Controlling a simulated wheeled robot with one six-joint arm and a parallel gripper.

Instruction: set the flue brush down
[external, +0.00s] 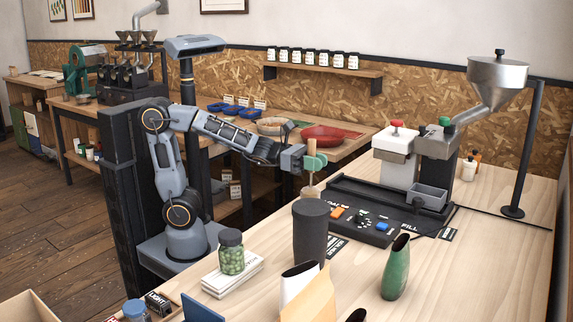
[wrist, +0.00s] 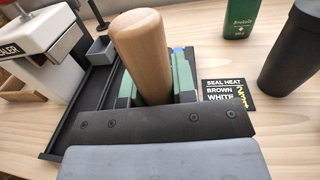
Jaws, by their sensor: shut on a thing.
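My gripper (external: 312,163), with green fingers, is shut on the flue brush (external: 311,188) above the light wooden bench, at the left end of the black console. The brush is roughly upright; its wooden part shows above and below the fingers. In the wrist view, the thick rounded wooden handle (wrist: 140,45) rises between the green fingers (wrist: 157,88). The bristles are hidden or too small to make out, and I cannot tell whether the lower end touches the bench.
The black console (external: 350,200) and white sealer (external: 396,160) lie to the right. Bare wood shows right of the green pouch.

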